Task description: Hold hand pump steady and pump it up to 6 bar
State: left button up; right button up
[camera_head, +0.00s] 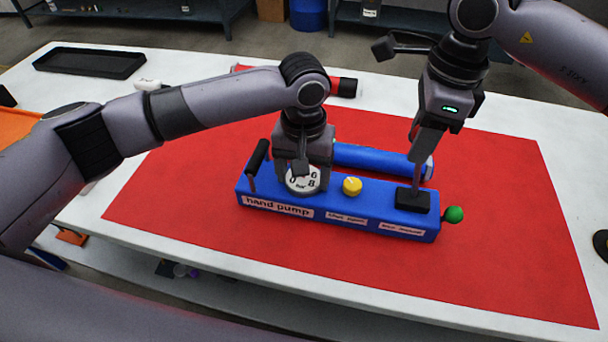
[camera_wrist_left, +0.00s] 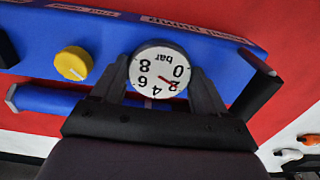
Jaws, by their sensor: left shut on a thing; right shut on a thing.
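The blue hand pump (camera_head: 335,211) lies on the red mat. My left gripper (camera_head: 303,180) is shut on its round white pressure gauge (camera_head: 296,184), with one finger at each side of the dial. In the left wrist view the gauge (camera_wrist_left: 160,70) is upside down and its red needle points near 2. My right gripper (camera_head: 412,188) is shut on the black block (camera_head: 412,203) on top of the pump's right end. A yellow knob (camera_head: 352,186) sits between the grippers, and a green ball (camera_head: 454,214) sticks out at the right end.
A blue cylinder (camera_head: 380,160) runs along the pump's back, and a black handle (camera_head: 258,158) stands at its left end. A black tray (camera_head: 90,62) lies at the back left of the white table (camera_head: 180,58). The red mat (camera_head: 510,240) is clear at the right.

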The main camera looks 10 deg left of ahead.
jog(key=shift+f, duration=0.1)
jog(key=shift+d+y, duration=0.8)
jog(key=shift+d, duration=0.15)
jog(key=shift+s+f, duration=0.1)
jog(key=shift+d, duration=0.25)
jog(key=shift+d+f+y, duration=0.1)
jog(key=shift+d+y, duration=0.6)
jog(key=shift+d, duration=0.15)
jog(key=shift+s+d+f+y, duration=0.1)
jog(key=shift+d+y, duration=0.65)
jog(key=shift+y, duration=0.05)
